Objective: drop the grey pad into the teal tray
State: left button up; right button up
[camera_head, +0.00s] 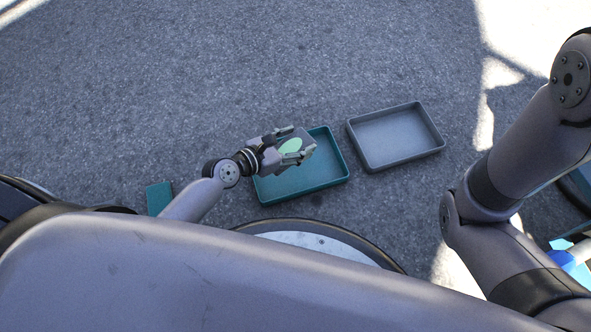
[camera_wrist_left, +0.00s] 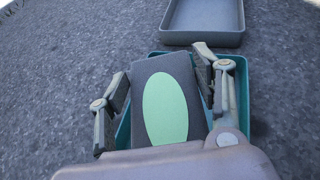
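The grey pad (camera_wrist_left: 167,100) is a dark, flat block with a pale green oval on its face. In the head view my left gripper (camera_head: 294,144) holds the pad (camera_head: 290,147) over the teal tray (camera_head: 322,170). The teal tray is a shallow, open box on the ground, partly hidden by the gripper. In the left wrist view its rim (camera_wrist_left: 243,90) shows behind the pad. My right gripper is out of view.
A grey tray (camera_head: 395,137), open and empty, stands just right of the teal tray. A flat teal piece (camera_head: 158,198) lies left of my left forearm. Blue things (camera_head: 566,257) show in part at the right edge. The ground beyond the trays is clear.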

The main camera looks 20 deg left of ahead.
pick_arm(q)
jog(key=o, duration=0.5)
jog(key=shift+c, duration=0.2)
jog(key=v, duration=1.2)
